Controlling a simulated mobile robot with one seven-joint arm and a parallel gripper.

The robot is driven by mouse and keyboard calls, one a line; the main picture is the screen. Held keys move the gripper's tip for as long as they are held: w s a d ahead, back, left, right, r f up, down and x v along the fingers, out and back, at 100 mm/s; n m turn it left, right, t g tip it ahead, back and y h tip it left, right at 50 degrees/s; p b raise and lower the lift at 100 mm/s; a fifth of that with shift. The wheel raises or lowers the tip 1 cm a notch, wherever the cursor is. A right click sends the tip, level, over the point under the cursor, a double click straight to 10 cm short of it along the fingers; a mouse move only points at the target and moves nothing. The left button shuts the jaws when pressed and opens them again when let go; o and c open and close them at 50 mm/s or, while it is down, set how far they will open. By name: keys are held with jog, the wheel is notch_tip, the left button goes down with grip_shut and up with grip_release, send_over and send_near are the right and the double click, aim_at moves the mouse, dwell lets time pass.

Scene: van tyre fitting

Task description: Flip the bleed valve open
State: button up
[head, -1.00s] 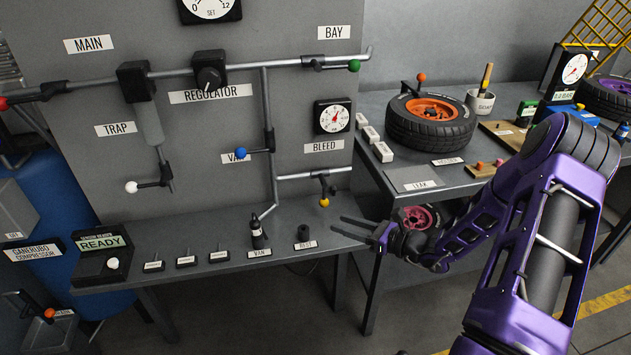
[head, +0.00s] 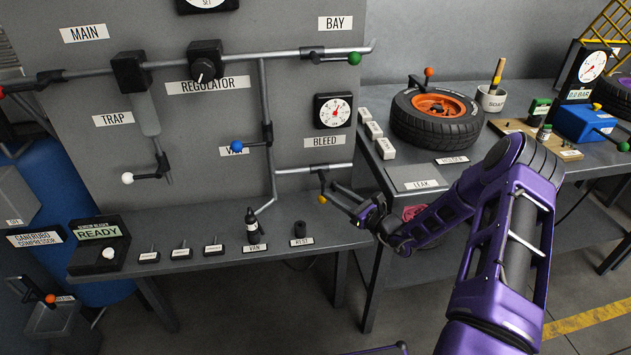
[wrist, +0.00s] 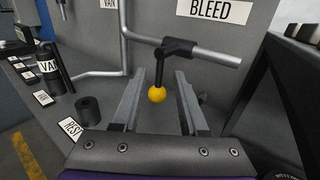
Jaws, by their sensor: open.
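The bleed valve has a yellow knob (head: 322,199) on a short dark lever that hangs down from the pipe (head: 313,169) under the BLEED label (head: 324,141). In the wrist view the yellow knob (wrist: 157,95) shows between the two fingers, beyond the palm. My gripper (head: 340,198) is open, with its fingers pointing at the knob from the right. In the wrist view my gripper (wrist: 160,100) has one finger on each side of the lever. I cannot tell whether a finger touches it.
A dark cylinder (head: 299,229) stands by the REST label on the bench, with a small bottle (head: 251,226) by the VAN label. The blue-knobbed van valve (head: 237,146) is to the left. A second bench with a tyre (head: 437,117) stands to the right.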

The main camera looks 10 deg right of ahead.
jog(key=x, duration=0.8)
jog(key=shift+w+a, duration=0.2)
jog(key=shift+w, duration=0.15)
grip_shut()
dwell(1.0)
